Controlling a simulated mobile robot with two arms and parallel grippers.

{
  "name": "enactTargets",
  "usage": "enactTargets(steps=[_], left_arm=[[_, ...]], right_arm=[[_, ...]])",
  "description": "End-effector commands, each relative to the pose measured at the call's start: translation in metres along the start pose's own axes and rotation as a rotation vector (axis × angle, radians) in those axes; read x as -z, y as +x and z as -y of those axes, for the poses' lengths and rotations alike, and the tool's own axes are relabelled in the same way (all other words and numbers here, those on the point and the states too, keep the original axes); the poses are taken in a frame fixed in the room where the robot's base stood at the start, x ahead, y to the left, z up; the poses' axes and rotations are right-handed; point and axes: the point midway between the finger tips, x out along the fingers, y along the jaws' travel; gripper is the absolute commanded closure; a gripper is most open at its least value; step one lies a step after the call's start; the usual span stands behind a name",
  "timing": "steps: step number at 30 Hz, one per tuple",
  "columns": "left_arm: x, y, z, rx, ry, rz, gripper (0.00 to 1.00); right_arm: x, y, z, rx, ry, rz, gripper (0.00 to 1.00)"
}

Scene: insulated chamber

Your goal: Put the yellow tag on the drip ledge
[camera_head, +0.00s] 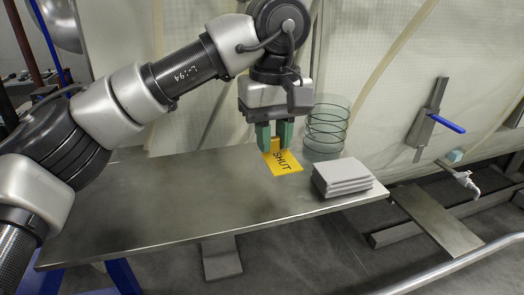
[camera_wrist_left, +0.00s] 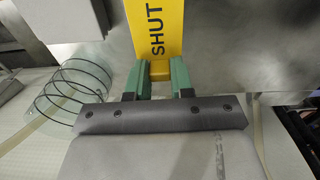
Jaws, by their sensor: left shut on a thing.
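My left gripper (camera_head: 274,136) points down over the metal table, its green fingers shut on the yellow tag (camera_head: 284,160) marked "SHUT". In the left wrist view the fingers (camera_wrist_left: 160,75) pinch the lower end of the tag (camera_wrist_left: 157,30). I cannot tell whether the tag touches the tabletop. A flat metal plate low at the right, under a small tap, looks like the drip ledge (camera_head: 437,219); its top is bare. My right gripper is not in view.
The metal table (camera_head: 190,190) is mostly clear. A stack of grey slabs (camera_head: 343,177) lies near its right end, and a clear cylinder with dark rings (camera_head: 326,128) stands behind. A blue-handled valve (camera_head: 436,120) and small tap (camera_head: 462,178) are at right. A rail (camera_head: 450,264) crosses the front right.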

Motion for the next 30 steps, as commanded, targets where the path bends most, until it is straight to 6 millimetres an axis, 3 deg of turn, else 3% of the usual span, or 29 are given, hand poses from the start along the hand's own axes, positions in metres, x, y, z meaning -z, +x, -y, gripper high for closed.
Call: enactTargets(steps=[4, 11, 18, 28, 29, 30], left_arm=[[0.018, 0.010, 0.007, 0.001, 0.001, 0.001, 0.99], [0.024, 0.025, 0.010, 0.003, 0.003, 0.001, 1.00], [0.023, 0.054, 0.009, 0.001, 0.003, 0.001, 1.00], [0.023, 0.060, 0.009, 0.000, 0.002, 0.000, 1.00], [0.023, 0.060, 0.009, 0.000, 0.002, 0.000, 0.76], [0.023, 0.059, 0.009, 0.000, 0.002, 0.000, 0.70]], right_arm=[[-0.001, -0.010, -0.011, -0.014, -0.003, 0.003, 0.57], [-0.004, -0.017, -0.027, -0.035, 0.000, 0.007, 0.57], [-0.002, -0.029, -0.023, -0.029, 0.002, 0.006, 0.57], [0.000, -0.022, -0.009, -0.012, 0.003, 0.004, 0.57], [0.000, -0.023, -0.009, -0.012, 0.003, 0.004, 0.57], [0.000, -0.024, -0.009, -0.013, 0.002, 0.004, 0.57]])
